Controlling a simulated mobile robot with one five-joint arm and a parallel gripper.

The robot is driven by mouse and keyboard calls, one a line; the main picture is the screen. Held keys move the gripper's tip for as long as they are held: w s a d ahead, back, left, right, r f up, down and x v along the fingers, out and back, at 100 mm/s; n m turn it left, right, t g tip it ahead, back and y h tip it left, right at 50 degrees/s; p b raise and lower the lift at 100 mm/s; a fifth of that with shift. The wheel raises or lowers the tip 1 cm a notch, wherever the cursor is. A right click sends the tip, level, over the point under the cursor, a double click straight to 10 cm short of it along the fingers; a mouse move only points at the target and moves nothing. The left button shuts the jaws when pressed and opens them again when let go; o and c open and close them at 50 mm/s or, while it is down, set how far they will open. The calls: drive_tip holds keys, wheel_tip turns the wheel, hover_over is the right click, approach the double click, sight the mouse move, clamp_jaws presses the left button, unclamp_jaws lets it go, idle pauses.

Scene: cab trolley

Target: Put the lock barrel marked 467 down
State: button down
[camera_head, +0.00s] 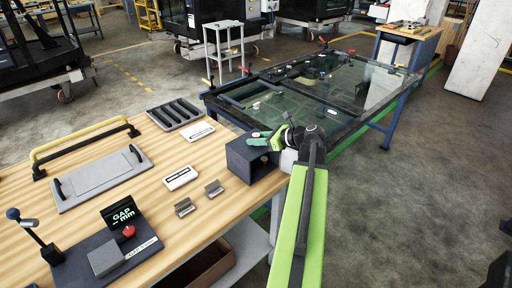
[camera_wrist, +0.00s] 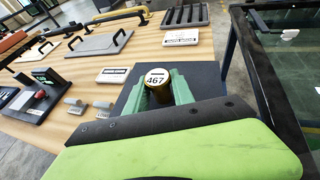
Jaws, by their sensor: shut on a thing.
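The lock barrel marked 467 (camera_wrist: 157,84) is a short brass-coloured cylinder with a white numbered cap facing the wrist camera. My gripper (camera_wrist: 160,94) is shut on it, with a green finger on each side. In the head view my gripper (camera_head: 261,139) is over the dark box (camera_head: 248,163) at the bench's right edge. The barrel cannot be made out clearly in that view. Whether it touches the box I cannot tell.
On the wooden bench (camera_head: 150,205) are a slotted dark tray (camera_head: 175,113), white label plates (camera_head: 180,178), small metal brackets (camera_head: 184,207), a grey handled plate (camera_head: 102,178) and a gap gauge (camera_head: 108,257). A glass panel on a frame (camera_head: 335,92) stands right of the bench.

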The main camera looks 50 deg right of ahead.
drive_tip(key=shift+f, duration=0.3)
drive_tip(key=c, duration=1.1)
unclamp_jaws()
drive_tip(key=shift+s+r+p, duration=0.15)
drive_tip(key=shift+r+p, duration=0.2)
drive_tip(key=shift+p, duration=0.1)
drive_tip(key=p+v, duration=0.4)
drive_tip(key=v, duration=0.7)
drive_tip(key=shift+s+d, duration=0.15)
drive_tip(key=shift+s, duration=0.25)
drive_tip(key=shift+f, duration=0.1)
